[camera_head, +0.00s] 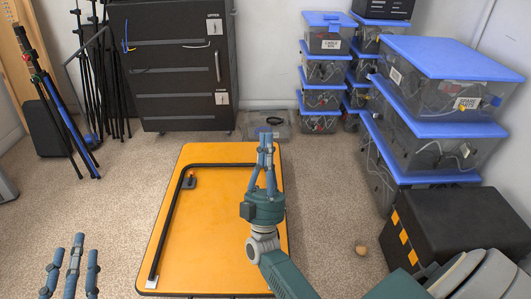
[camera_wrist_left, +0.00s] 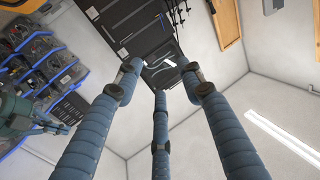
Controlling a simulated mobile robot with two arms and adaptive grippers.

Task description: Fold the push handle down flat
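The trolley has a flat orange deck (camera_head: 215,235) on the carpet in the head view. Its black push handle (camera_head: 168,222) runs along the deck's left side, then across near the far end. It looks flat along the deck; a small gap beneath cannot be ruled out. A white mount (camera_head: 151,283) sits at the near left corner and a small grey bracket (camera_head: 188,183) beside the far left bend. My right gripper (camera_head: 265,142) is over the far right of the deck, fingertips together, hiding part of the crossbar. My left gripper (camera_head: 72,262) is open and empty, left of the deck.
Clear bins with blue lids (camera_head: 450,75) are stacked at the right, behind a black case (camera_head: 455,225). A dark cabinet (camera_head: 170,75) stands at the back. Tripods (camera_head: 60,115) stand at the back left. Carpet (camera_head: 110,195) left of the trolley is clear.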

